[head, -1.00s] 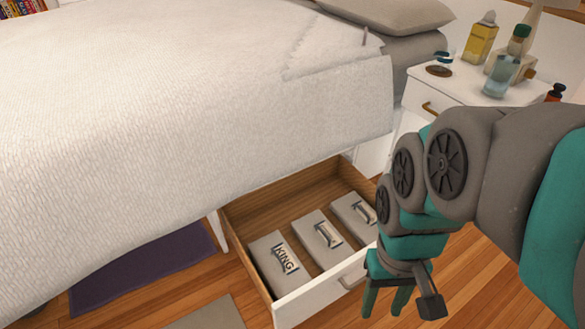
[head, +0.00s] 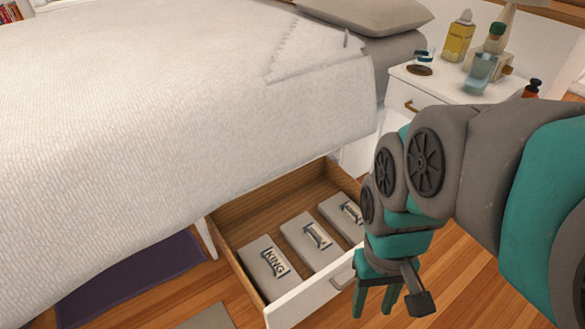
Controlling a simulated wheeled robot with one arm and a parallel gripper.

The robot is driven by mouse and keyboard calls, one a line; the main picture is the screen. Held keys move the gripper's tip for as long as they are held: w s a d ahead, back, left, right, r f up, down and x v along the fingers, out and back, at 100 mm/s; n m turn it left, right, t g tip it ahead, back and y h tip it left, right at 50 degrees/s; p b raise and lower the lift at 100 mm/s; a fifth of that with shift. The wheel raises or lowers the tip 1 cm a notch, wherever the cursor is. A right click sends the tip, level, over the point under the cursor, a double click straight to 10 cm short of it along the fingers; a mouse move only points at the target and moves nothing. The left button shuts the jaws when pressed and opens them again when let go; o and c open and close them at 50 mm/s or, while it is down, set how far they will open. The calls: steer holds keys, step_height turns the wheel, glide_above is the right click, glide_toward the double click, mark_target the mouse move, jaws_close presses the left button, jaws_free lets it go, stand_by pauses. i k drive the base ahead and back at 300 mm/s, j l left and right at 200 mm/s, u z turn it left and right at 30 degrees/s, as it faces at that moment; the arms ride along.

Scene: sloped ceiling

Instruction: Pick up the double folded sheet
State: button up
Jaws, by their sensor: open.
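Three folded grey sheets lie side by side in an open wooden drawer (head: 236,209) under the bed. The left sheet (head: 259,280) has a label reading KING. The middle sheet (head: 298,246) and the right sheet (head: 335,212) have labels too small to read, so I cannot tell which one is the double. My gripper (head: 374,308) is open and empty, pointing down in front of the drawer's white front (head: 311,299), to the right of the sheets. My arm hides a little of the drawer's right end.
The bed (head: 180,110) overhangs the back of the drawer. A white nightstand (head: 440,92) with several bottles stands behind my arm. A purple rug (head: 135,275) lies left of the drawer. Wooden floor (head: 460,285) is clear at the lower right.

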mark_target(314, 246)
steer(key=l+u, duration=0.25)
steer(key=l, duration=0.35)
steer(key=i+l+u, duration=0.1)
steer(key=l+u, duration=0.15)
steer(key=l, duration=0.4)
steer(key=j+z, duration=0.2)
steer(key=j, duration=0.2)
steer(key=k+j+z, duration=0.1)
steer(key=j+z, duration=0.15)
steer(key=j, duration=0.15)
steer(key=k+j+z, duration=0.2)
steer(key=j, duration=0.2)
steer(key=i+l, duration=0.3)
steer(key=i+l+u, duration=0.1)
steer(key=l+u, duration=0.15)
steer(key=l, duration=0.25)
steer(key=l+u, duration=0.25)
steer(key=l, duration=0.25)
steer(key=k+l+u, duration=0.1)
steer(key=k, duration=0.2)
steer(key=k+l, duration=0.15)
steer(key=k, duration=0.15)
steer(key=l+u, duration=0.05)
